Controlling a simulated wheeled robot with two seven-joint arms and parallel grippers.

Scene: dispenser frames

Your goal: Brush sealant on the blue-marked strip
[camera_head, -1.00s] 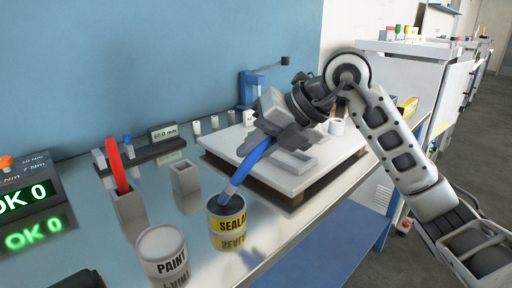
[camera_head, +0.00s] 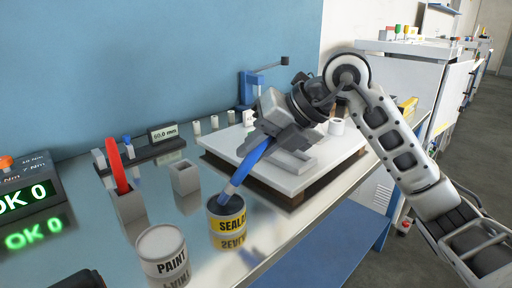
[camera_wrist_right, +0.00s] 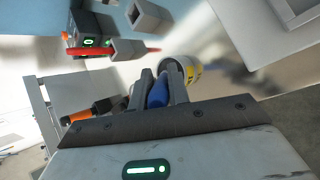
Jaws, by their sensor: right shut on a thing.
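My right gripper (camera_head: 270,136) is shut on a blue-handled brush (camera_head: 246,167) and holds it tilted. The brush's lower end is inside the open sealant can (camera_head: 227,226), a dark can with a yellow label, so its bristles are hidden. The wrist view shows the blue handle (camera_wrist_right: 158,92) between the fingers and the can (camera_wrist_right: 187,68) just beyond. A white board (camera_head: 319,174) lies on a dark pallet to the right, with grey pieces on it partly behind my gripper. I cannot make out a blue-marked strip. My left gripper is not in view.
A white paint can (camera_head: 162,251) stands left of the sealant. A grey holder with a red item (camera_head: 118,168) and an empty grey holder (camera_head: 185,178) stand behind. A blue clamp (camera_head: 251,88) and a 60.0 mm display (camera_head: 162,133) are at the back.

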